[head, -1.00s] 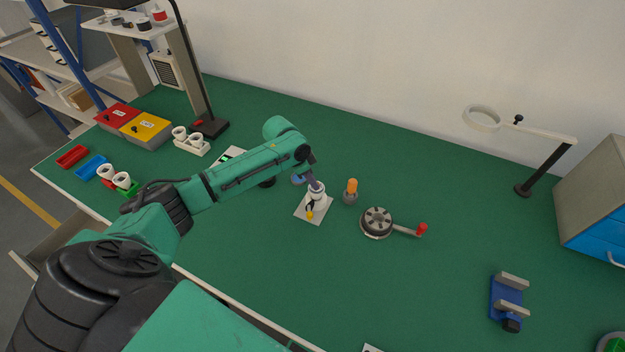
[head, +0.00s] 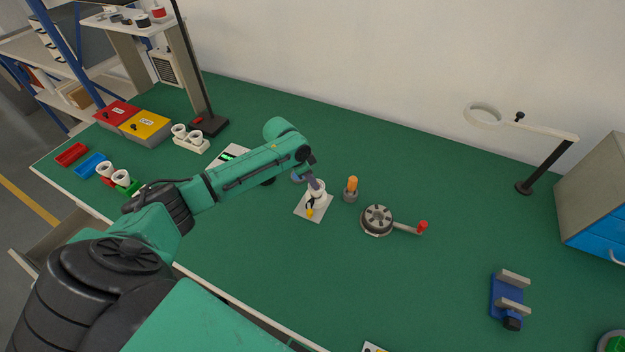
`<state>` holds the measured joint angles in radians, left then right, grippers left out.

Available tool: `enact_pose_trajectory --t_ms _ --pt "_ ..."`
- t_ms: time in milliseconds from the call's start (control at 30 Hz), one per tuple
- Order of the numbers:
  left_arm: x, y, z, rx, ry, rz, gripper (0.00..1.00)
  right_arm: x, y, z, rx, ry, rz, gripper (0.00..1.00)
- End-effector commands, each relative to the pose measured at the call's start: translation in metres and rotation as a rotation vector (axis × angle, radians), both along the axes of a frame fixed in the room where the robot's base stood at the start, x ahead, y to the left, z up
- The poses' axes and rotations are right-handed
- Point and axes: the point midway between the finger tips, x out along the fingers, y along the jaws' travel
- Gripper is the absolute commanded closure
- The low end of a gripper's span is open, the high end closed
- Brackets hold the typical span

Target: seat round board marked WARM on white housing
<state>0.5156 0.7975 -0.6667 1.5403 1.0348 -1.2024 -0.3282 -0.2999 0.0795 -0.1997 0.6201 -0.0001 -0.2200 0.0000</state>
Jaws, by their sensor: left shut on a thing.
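My left gripper (head: 310,204) reaches down over a pale square plate (head: 325,211) in the middle of the bench. I cannot tell whether the yellow piece touches the housing. My right gripper is not in view.
An orange-topped grey piece (head: 351,188) stands just right of the plate. A round grey fixture (head: 377,219) with a red-knobbed lever lies further right. A blue vise (head: 507,297) and a ring on an arm (head: 483,115) stand at the right.

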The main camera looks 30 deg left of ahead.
Motion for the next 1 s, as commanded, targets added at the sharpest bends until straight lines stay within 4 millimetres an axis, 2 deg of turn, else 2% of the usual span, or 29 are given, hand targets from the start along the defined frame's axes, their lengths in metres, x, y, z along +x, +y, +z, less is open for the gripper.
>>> enact_pose_trajectory --t_ms 233,267,300,333,367,600,733,867,1000 --pt "0.000 0.000 -0.001 0.000 0.000 0.000 1.00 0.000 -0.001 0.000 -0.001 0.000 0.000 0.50" --pt "0.000 0.000 -0.001 0.000 0.000 0.000 0.79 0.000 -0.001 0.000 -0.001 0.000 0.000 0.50" --pt "0.000 0.000 -0.001 0.000 0.000 0.000 0.64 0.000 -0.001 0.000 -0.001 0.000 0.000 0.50" --pt "0.000 0.000 -0.001 0.000 0.000 0.000 0.52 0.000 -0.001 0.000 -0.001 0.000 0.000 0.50" --pt "0.000 0.000 -0.001 0.000 0.000 0.000 0.48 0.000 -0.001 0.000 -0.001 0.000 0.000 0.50" --pt "0.000 0.000 0.000 0.000 0.000 0.000 0.48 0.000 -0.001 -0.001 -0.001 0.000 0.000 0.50" --pt "-0.002 0.004 0.009 0.001 -0.002 0.001 0.48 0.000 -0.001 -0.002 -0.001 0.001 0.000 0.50" --pt "-0.010 0.011 0.034 0.003 -0.004 0.000 0.48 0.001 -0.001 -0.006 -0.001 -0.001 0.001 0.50" --pt "-0.022 0.021 0.073 0.005 -0.004 -0.001 0.48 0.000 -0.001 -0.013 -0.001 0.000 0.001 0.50"
